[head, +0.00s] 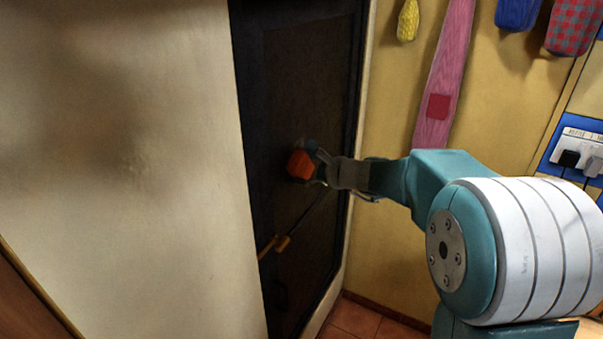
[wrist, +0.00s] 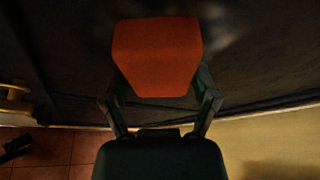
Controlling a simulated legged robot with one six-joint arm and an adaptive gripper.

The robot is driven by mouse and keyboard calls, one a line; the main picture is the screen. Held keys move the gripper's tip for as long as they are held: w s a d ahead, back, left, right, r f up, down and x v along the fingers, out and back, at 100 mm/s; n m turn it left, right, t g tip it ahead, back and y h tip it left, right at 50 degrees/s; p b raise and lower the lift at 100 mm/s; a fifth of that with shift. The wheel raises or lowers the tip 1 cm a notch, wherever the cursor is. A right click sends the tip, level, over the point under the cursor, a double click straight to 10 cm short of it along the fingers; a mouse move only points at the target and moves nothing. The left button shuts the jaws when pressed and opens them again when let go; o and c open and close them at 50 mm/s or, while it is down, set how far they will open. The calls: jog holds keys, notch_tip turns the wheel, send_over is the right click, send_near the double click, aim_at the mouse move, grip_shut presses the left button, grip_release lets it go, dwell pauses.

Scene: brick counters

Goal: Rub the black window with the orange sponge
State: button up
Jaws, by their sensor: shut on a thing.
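The orange sponge (head: 301,165) is held at the tip of my gripper (head: 314,162), in front of the black window (head: 290,85) in the head view. In the wrist view the sponge (wrist: 157,55) sits between the two fingers of my gripper (wrist: 158,92), which are shut on its sides. The dark window surface (wrist: 60,50) fills the area behind the sponge. I cannot tell whether the sponge touches it. A faint lighter patch shows on the dark surface beside the sponge's upper right.
A cream wall (head: 130,150) stands left of the window. A yellow wall (head: 390,240) with hanging cloth items and a blue socket panel (head: 577,158) is at right. A yellow handle-like piece (head: 276,244) is low on the window side. Reddish floor tiles (head: 352,318) lie below.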

aim_at(283, 169)
jog(key=w+d, duration=0.1)
jog(key=w, duration=0.2)
jog(key=w+d, duration=0.1)
jog(key=shift+w+d, duration=0.2)
jog(key=shift+d, duration=0.1)
jog(key=shift+s, duration=0.1)
jog(key=shift+s+a, duration=0.6)
jog(key=shift+s, duration=0.4)
jog(key=shift+s+a, duration=0.65)
jog(key=shift+s, duration=0.35)
jog(key=shift+s+a, duration=0.6)
jog(key=shift+s, duration=0.4)
jog(key=shift+s+a, duration=0.55)
jog(key=shift+s, duration=0.15)
jog(key=shift+s+a, duration=0.5)
jog(key=shift+s, duration=0.2)
jog(key=shift+r, duration=1.4)
jog(key=shift+w+d, duration=3)
jog(key=shift+w, duration=1.5)
jog(key=shift+s+a, duration=1)
jog(key=shift+s, duration=0.5)
jog(key=shift+s+a, duration=1)
jog(key=shift+s, duration=0.55)
jog(key=shift+s+a, duration=1)
jog(key=shift+s, duration=0.5)
